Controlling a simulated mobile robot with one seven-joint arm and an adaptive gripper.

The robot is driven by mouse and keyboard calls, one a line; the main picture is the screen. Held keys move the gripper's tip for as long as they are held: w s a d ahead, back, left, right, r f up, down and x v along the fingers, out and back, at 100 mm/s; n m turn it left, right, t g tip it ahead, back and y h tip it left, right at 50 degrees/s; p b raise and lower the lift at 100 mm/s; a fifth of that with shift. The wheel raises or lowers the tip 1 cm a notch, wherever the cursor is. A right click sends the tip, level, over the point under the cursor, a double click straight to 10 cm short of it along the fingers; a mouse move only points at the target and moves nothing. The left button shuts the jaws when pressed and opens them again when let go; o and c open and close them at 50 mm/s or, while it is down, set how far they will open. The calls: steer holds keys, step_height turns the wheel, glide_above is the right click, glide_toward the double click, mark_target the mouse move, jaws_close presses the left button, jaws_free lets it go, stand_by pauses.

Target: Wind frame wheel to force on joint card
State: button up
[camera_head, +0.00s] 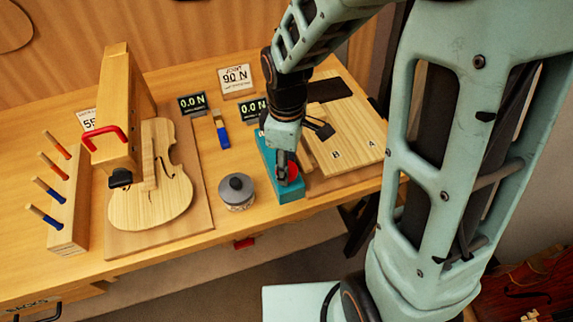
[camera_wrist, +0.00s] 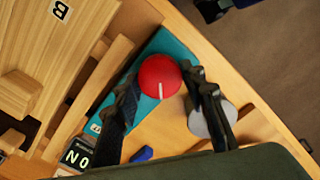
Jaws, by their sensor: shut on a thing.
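The red frame wheel (camera_head: 293,174) sits on the teal frame (camera_head: 289,192) near the bench's front edge. In the wrist view the wheel (camera_wrist: 160,77) shows a white line pointing down in the picture. My gripper (camera_head: 284,162) is over the frame, and its two dark fingers (camera_wrist: 162,82) are closed on opposite sides of the wheel. The joint card (camera_head: 236,80) at the back reads "JOINT 90 N". The force display (camera_head: 253,108) behind the frame reads 0.0 N, its last part close to my arm. It also shows in part, turned, in the wrist view (camera_wrist: 77,156).
Right of the frame lies a wooden board (camera_head: 352,135) marked A and B. A round grey-lidded tin (camera_head: 236,190) stands left of the frame, and a blue-handled brush (camera_head: 222,130) behind it. A violin body (camera_head: 160,195), another display (camera_head: 191,103) reading 0.0 N and a tool rack (camera_head: 68,215) are further left.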

steer(key=m+b, duration=0.1)
steer(key=m, duration=0.5)
steer(key=shift+m, duration=0.3)
steer(key=m+b, duration=0.1)
steer(key=m, duration=1.1)
steer(key=shift+m+b, duration=0.3)
steer(key=m, duration=0.6)
steer(key=shift+m, duration=0.3)
steer(key=o, duration=1.2)
steer(key=shift+c, duration=0.2)
